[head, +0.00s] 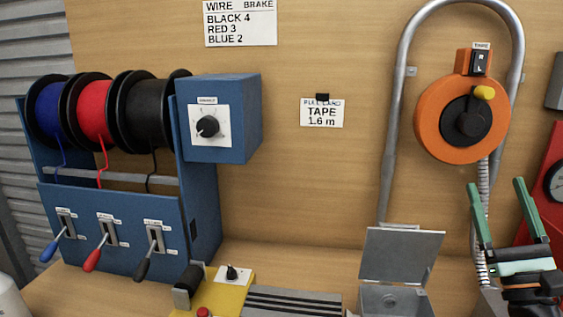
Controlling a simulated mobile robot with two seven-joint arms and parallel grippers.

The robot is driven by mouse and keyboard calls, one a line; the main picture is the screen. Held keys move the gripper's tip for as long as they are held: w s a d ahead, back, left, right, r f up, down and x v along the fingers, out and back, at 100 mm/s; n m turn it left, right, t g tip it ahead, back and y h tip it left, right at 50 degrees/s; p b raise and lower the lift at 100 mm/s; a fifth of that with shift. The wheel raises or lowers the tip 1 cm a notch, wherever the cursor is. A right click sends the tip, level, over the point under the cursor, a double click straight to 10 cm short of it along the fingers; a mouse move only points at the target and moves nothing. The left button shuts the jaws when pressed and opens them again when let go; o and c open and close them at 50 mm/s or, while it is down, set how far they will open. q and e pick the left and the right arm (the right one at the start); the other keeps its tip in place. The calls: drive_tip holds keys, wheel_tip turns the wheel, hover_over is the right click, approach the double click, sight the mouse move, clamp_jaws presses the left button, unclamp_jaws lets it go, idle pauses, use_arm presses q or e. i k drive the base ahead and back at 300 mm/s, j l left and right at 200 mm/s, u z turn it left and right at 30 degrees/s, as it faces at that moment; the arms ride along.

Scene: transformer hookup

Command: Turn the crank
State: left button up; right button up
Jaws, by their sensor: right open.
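An orange round reel (429,123) is mounted at the right, in front of the wooden back wall. Nothing is between the fingers. The gripper is below and to the right of the reel in the picture, apart from the knob. My left gripper is not in view.
A grey bent pipe (394,140) arches around the reel. An open grey box (402,255) stands below it. A blue spool rack (130,225) with levers fills the left. A yellow control box (222,295) is at the bottom. A red panel (540,190) is at the right edge.

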sight(477, 112)
drive_tip(key=k, duration=0.95)
